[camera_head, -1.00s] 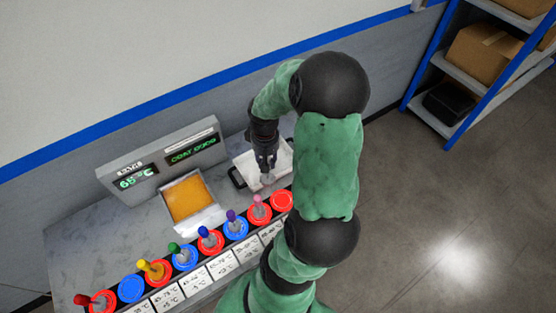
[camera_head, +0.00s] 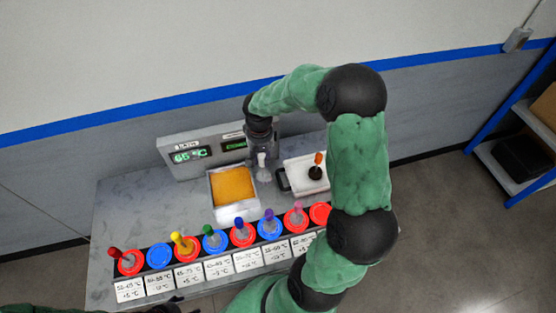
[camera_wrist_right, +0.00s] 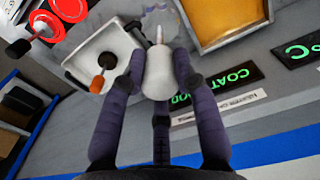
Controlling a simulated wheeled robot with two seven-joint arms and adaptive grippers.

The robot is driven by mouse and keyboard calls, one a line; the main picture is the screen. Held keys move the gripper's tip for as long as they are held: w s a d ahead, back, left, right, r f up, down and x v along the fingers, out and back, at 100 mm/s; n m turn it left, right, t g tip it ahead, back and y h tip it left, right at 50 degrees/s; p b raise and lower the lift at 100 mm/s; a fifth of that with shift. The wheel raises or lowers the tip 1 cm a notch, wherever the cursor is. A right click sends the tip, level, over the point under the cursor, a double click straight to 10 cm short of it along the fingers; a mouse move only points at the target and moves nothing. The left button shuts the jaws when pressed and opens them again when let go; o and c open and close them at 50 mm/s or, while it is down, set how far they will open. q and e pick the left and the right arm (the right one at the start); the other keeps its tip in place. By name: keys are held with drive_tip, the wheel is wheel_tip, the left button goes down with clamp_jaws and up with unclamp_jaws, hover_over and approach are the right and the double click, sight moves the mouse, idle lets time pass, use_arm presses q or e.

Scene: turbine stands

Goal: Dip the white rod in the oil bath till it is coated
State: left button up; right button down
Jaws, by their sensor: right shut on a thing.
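My right gripper (camera_head: 262,172) is shut on the white rod (camera_wrist_right: 159,73), which sits between its fingers in the right wrist view, its narrow tip pointing up the picture. In the head view the rod (camera_head: 262,159) shows pale at the fingers. The oil bath (camera_head: 233,186) is a white-rimmed basin of amber oil, just left of the gripper; it also shows at the top right of the wrist view (camera_wrist_right: 221,21). The rod appears beside the bath, not in the oil. Dark parts at the head view's bottom edge may be my left gripper (camera_head: 168,304); its jaws are unclear.
A white tray (camera_head: 299,185) right of the gripper holds an orange-and-black piece (camera_head: 316,168). A row of coloured knobs on red and blue discs (camera_head: 159,257) lines the front. A display box (camera_head: 188,155) stands behind the bath, reading 65 °C.

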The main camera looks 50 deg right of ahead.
drive_tip(key=w+a+p, duration=0.1)
drive_tip(key=w+a, duration=0.2)
drive_tip(key=w, duration=0.3)
drive_tip(key=w+a, duration=0.4)
drive_tip(key=w, duration=0.3)
wheel_tip(320, 180, down, 8)
drive_tip(key=b, duration=0.5)
drive_tip(key=shift+d+f+b, duration=0.2)
drive_tip(key=shift+f+b, duration=0.05)
drive_tip(key=shift+b, duration=0.15)
drive_tip(key=shift+f, duration=0.1)
wheel_tip(320, 180, down, 8)
drive_tip(key=b, duration=0.5)
drive_tip(key=shift+r, duration=0.25)
